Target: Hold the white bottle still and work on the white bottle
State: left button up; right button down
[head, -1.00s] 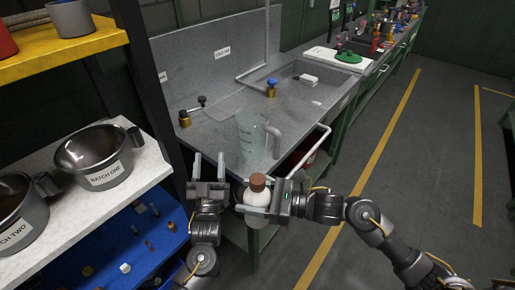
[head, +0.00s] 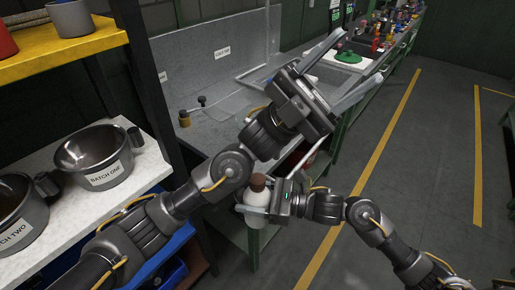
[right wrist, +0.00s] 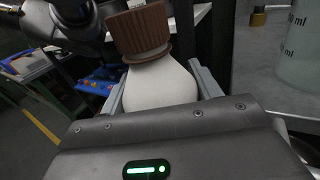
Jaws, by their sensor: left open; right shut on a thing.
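The white bottle (head: 256,198) with its brown ribbed cap (head: 258,182) is held nearly upright off the front of the grey counter. My right gripper (head: 254,210) is shut around its body. In the right wrist view the bottle's white shoulder (right wrist: 160,85) sits between the two fingers, with the cap (right wrist: 142,32) on its neck above them. My left gripper (head: 359,56) is open and empty, raised up and to the right of the bottle, its fingers pointing up and right. The left arm passes close above and left of the bottle.
A grey sink counter (head: 205,133) lies behind my arms. A graduated clear jug (right wrist: 295,60) stands close in the right wrist view; my left arm hides it in the head view. Steel pots (head: 92,148) stand on the left shelf. Open floor lies to the right.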

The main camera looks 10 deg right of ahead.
pick_arm(q)
jog(key=s+d+f+m+y, duration=0.1)
jog(key=s+d+f+y, duration=0.2)
jog(key=s+d+y, duration=0.3)
jog(key=n+t+y, duration=0.2)
jog(key=t+y, duration=1.5)
jog(key=t, duration=0.1)
send_over(257, 178)
notch_tip(257, 178, down, 17)
jog(key=shift+f, duration=4.05)
jog(key=shift+c, duration=0.3)
